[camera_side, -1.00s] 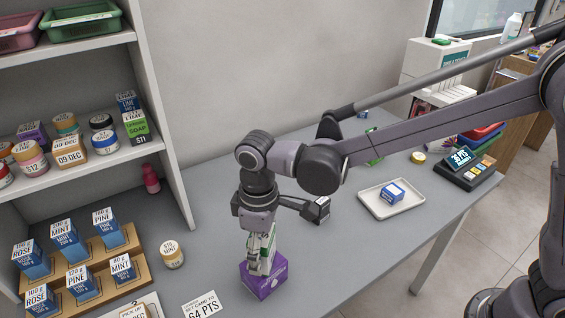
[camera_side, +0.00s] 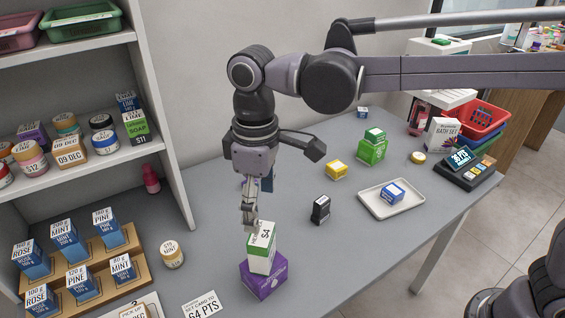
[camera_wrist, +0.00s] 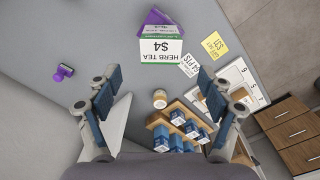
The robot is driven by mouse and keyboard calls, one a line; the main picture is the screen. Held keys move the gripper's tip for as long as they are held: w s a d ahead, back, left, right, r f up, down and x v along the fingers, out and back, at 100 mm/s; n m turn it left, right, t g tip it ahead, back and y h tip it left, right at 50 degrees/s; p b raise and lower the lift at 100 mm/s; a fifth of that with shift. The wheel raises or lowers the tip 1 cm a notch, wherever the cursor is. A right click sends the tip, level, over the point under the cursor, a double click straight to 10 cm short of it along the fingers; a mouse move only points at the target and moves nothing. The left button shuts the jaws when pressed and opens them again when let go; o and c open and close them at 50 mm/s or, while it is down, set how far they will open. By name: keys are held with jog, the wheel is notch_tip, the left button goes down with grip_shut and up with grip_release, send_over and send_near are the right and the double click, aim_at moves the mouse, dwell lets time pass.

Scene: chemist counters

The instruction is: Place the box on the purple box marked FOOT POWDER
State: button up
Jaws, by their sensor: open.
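The purple box (camera_side: 264,280) stands on the counter near its front edge. The purple box's own label cannot be read. My gripper (camera_side: 250,222) is just above the tea box in the side view, apart from it or nearly so. In the wrist view its fingers (camera_wrist: 160,95) are spread wide with nothing between them.
A white tray (camera_side: 372,207) holds a small blue box. A stepped wooden rack (camera_side: 112,255) of blue boxes and a jar (camera_side: 171,254) stand left.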

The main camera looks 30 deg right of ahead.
jog(key=s+d+f+m+t, duration=0.1)
jog(key=s+d+m+t, duration=0.1)
jog(key=d, duration=0.7)
jog(key=s+d+f+m+t, duration=0.2)
jog(key=s+d+m, duration=0.1)
jog(key=d, duration=0.6)
jog(key=s+d+f+m+t, duration=0.1)
jog(key=s+d+m+t, duration=0.2)
jog(key=d, duration=0.7)
jog(key=shift+f+m, duration=0.15)
jog(key=shift+m, duration=0.35)
